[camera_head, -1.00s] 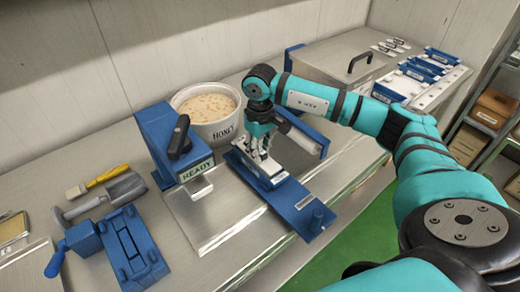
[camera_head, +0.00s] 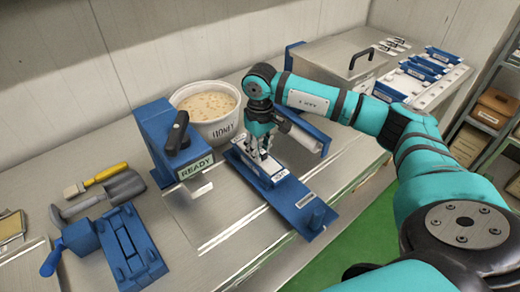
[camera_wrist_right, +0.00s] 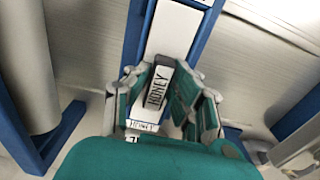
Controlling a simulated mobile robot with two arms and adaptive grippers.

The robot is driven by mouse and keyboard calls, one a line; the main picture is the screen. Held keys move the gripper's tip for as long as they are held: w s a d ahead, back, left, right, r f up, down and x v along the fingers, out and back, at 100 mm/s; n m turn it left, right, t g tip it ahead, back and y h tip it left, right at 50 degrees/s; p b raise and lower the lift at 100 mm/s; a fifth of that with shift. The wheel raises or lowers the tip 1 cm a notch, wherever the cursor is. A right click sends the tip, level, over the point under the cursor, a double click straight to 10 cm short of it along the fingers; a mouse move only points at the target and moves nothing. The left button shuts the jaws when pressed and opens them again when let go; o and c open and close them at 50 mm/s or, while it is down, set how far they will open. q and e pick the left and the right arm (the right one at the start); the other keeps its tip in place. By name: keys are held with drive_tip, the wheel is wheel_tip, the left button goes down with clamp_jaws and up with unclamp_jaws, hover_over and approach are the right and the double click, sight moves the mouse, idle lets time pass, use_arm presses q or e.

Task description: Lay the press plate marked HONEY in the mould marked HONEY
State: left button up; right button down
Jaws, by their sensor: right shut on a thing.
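My right gripper (camera_head: 264,158) points down over the long blue mould (camera_head: 279,177), which bears a white label at its near end. In the right wrist view the fingers (camera_wrist_right: 174,92) are shut on the grey grip of the press plate (camera_wrist_right: 157,88), marked HONEY. A HONEY label (camera_wrist_right: 143,126) also shows at the mould's end there. The pale plate lies lengthwise along the mould, within its blue sides as far as I can see. The fingers hide its middle, and I cannot tell whether it rests fully on the bottom. My left gripper is not in view.
The mould sits on a blue base with a peg (camera_head: 318,217). A blue READY stand (camera_head: 168,140) and a HONEY pot (camera_head: 213,113) are left and behind. A roller (camera_head: 300,135) is close on the right. Several other moulds (camera_head: 425,68) lie at the far right.

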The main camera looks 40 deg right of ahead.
idle(0.4)
drive_tip(key=c, duration=0.7)
unclamp_jaws()
drive_tip(key=shift+f, duration=0.1)
drive_tip(key=shift+o, duration=0.2)
drive_tip(key=shift+r+p, duration=2.05)
drive_tip(key=shift+r, duration=2)
drive_tip(key=shift+s+f, duration=0.1)
